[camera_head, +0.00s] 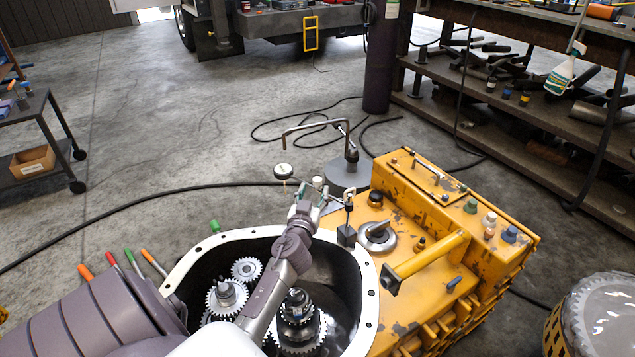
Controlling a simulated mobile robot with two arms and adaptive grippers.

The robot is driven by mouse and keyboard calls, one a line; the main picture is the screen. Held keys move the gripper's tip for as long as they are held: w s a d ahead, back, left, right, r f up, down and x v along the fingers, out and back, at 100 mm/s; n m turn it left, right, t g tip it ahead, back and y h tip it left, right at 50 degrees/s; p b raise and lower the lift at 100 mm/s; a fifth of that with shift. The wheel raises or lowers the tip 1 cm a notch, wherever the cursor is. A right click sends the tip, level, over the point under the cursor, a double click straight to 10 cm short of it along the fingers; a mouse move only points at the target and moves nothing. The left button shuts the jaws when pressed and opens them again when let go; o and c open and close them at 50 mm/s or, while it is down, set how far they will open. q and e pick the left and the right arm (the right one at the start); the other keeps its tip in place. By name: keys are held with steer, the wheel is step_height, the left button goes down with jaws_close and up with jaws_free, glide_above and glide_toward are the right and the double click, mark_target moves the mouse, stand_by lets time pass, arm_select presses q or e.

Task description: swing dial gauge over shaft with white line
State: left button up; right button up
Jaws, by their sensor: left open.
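The dial gauge (284,171), a small round white-faced disc with a dark rim, stands out at the far rim of the open housing (370,303). A small dark block with a post (347,236) sits on the rim to its right and seems to be its stand. My left gripper (313,193) is open at the far rim, between the gauge and the post; whether it touches the linkage I cannot tell. Inside the housing are a geared shaft (297,308) and another shaft with a gear (227,296). I cannot make out a white line on either. My right gripper is not in view.
A yellow transmission case (420,275) with a raised bar handle fills the right of the housing. A grey round base with a bent rod (348,174) stands behind. Coloured tool handles (130,262) stick up at left. A dark hose (130,221) crosses the floor.

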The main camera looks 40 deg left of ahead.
mark_target(317, 185)
arm_select(q)
steer(key=x, duration=0.5)
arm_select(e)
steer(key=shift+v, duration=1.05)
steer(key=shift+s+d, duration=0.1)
arm_select(q)
jaws_close()
